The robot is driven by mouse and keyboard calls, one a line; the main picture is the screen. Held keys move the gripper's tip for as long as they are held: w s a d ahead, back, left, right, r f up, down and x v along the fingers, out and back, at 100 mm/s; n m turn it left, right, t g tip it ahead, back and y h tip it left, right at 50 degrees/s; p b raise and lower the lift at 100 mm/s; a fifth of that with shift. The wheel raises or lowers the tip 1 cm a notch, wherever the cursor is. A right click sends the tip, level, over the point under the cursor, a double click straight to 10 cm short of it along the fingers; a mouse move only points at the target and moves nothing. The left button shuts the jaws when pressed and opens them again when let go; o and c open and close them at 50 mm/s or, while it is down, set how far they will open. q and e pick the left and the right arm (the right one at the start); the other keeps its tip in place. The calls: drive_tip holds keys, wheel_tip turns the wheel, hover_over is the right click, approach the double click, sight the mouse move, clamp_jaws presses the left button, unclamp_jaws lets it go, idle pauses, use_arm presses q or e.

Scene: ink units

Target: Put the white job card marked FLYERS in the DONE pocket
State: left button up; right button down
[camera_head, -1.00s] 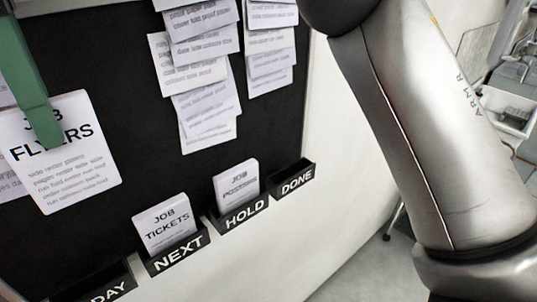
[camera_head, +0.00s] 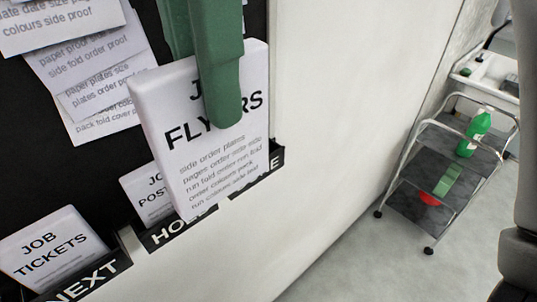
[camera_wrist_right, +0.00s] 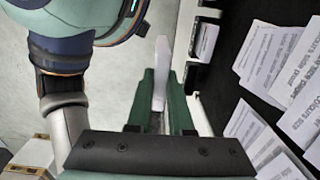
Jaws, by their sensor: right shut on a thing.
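The white FLYERS card (camera_head: 200,160) is upright and slightly tilted in the head view. My right gripper (camera_head: 224,118) is shut on its upper part, with the green fingers covering some of the lettering. The card also shows edge-on between the fingers (camera_wrist_right: 161,105) in the right wrist view, as a thin pale strip (camera_wrist_right: 160,70). The black DONE pocket (camera_head: 277,157) is mostly hidden behind the card; only its right end and the last letters show. The card's lower edge overlaps the pockets in the picture; I cannot tell the gap. My left gripper is in neither view.
The HOLD pocket (camera_head: 160,238) holds a partly hidden card (camera_head: 142,195). The NEXT pocket (camera_head: 92,284) holds a JOB TICKETS card (camera_head: 48,247). Paper sheets (camera_head: 95,75) hang on the black board at the left. A trolley (camera_head: 440,165) stands far right. The white wall beside DONE is clear.

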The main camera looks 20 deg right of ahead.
drive_tip(key=shift+d+f, duration=0.15)
drive_tip(key=shift+d, duration=0.1)
drive_tip(key=w+d+f+b, duration=0.1)
drive_tip(key=w+f, duration=0.3)
drive_tip(key=w+d+f+b, duration=0.1)
drive_tip(key=w+d+f, duration=0.1)
drive_tip(key=w+f, duration=0.2)
drive_tip(key=w+d+f+b, duration=0.2)
drive_tip(key=w+f, duration=0.2)
drive_tip(key=shift+w+d+f, duration=0.25)
drive_tip(key=shift+w+f, duration=0.05)
drive_tip(key=shift+f, duration=0.1)
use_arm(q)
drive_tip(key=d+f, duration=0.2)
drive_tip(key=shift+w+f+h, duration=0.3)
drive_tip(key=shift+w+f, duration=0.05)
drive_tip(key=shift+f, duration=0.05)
use_arm(e)
drive_tip(key=shift+f, duration=0.1)
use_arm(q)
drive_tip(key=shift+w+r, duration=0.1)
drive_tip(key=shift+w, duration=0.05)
use_arm(e)
drive_tip(key=c, duration=0.8)
unclamp_jaws()
